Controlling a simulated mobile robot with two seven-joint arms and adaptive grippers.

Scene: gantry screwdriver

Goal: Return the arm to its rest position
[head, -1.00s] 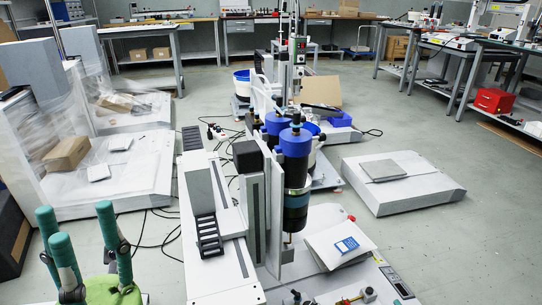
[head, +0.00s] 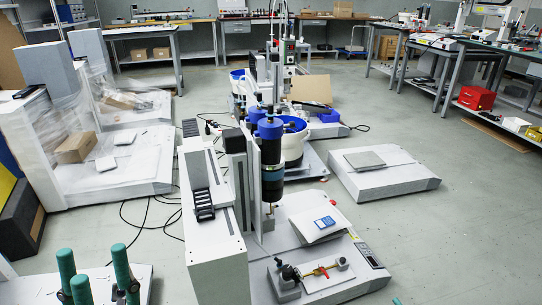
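My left gripper (head: 93,262) is at the lower left with its green fingers pointing up. The fingers stand well apart and nothing shows between them, so it is open and empty. Its lower part is cut off by the bottom edge. Of my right gripper, only what looks like a small green tip (head: 396,300) shows at the bottom edge; its state is hidden. The gantry screwdriver (head: 270,160), with a blue and black cylinder, stands upright at the middle. Its base carries a small clamp fixture (head: 290,273). My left gripper is left of the machine and apart from it.
A pale low platform (head: 110,275) lies behind my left gripper. A tilted white panel (head: 318,224) sits on the gantry base. Another low platform (head: 385,182) lies to the right. Wrapped machines (head: 30,150) stand at the left. Grey floor at the lower right is open.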

